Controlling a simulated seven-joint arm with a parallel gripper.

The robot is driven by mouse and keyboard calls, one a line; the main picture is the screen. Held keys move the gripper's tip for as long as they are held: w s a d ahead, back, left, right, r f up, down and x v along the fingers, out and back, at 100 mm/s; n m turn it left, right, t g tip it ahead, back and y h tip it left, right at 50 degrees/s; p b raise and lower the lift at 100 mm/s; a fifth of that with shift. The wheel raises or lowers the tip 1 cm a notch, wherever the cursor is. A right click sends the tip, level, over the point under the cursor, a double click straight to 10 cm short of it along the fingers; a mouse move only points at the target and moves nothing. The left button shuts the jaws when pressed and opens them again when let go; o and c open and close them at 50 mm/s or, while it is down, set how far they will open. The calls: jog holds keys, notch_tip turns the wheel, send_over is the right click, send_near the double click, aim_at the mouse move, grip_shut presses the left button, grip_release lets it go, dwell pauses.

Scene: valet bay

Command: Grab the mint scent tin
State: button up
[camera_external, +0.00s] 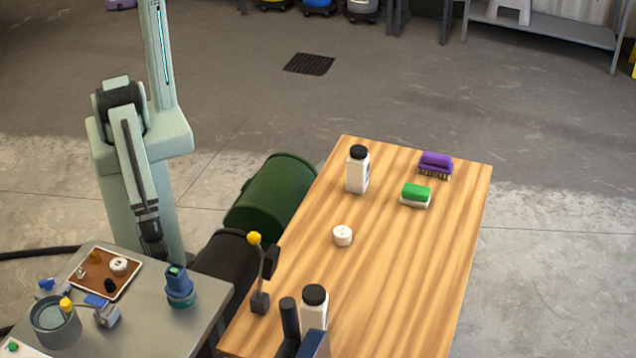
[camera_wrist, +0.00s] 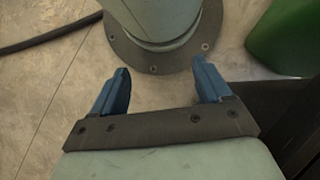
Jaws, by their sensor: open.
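A small round white tin (camera_external: 342,236) sits on the wooden table, left of its middle, with faint marks on top. Another small round white tin (camera_external: 119,266) with a dark mark lies on a brown tray (camera_external: 127,287) on the grey side table. The marks are too small to read, so I cannot tell which is mint. In the wrist view my gripper (camera_wrist: 162,78) is open and empty, its blue fingers apart over bare floor beside my base. Neither tin shows in the wrist view. In the external view my arm hangs folded left of the wooden table, away from its tin.
The wooden table (camera_external: 400,270) also holds white black-capped bottles (camera_external: 357,172), a purple brush (camera_external: 435,162), a green-and-white brush (camera_external: 416,194) and a yellow-knobbed lever (camera_external: 258,285). The grey side table (camera_external: 150,325) is crowded with small items.

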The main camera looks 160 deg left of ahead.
jog(key=shift+o, duration=0.3)
jog(key=shift+o, duration=0.8)
